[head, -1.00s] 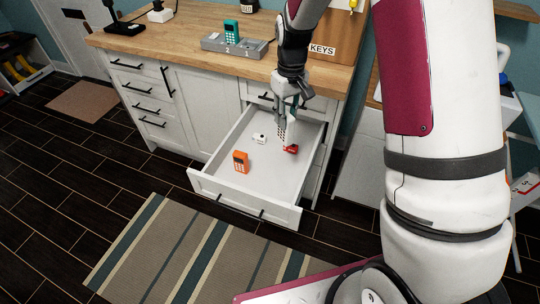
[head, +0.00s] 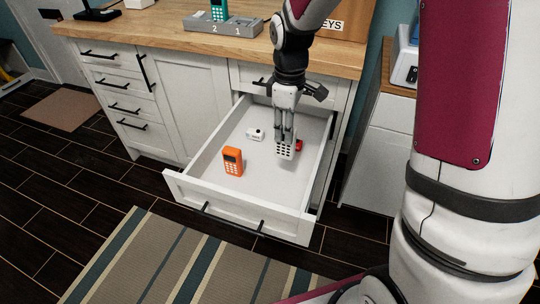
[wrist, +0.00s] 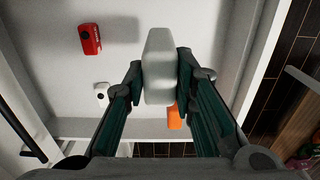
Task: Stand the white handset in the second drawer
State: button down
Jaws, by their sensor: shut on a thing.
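The white handset (head: 286,151), with a dark keypad, hangs upright from my gripper (head: 285,136) inside the open drawer (head: 244,204). My gripper is shut on its upper part. The wrist view shows the handset (wrist: 161,62) as a pale block between the two fingers (wrist: 160,80). I cannot tell whether its lower end touches the drawer floor. An orange handset (head: 232,161) stands upright in the drawer's front left part. A small white item (head: 256,134) lies farther back. A red item (head: 299,145) is partly hidden behind the white handset; it shows whole in the wrist view (wrist: 90,39).
On the wooden counter (head: 170,50) a grey dock (head: 244,30) marked 2 and 1 holds a teal handset (head: 219,10). The keys board (head: 335,28) stands behind my arm. The drawer floor between the orange handset and the white one is clear. A striped rug (head: 170,262) lies in front.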

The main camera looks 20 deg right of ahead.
aim_at(285, 156)
notch_tip(285, 156, down, 10)
jog(key=shift+b, duration=1.25)
jog(key=shift+f, duration=0.15)
jog(key=c, duration=1.3)
grip_release()
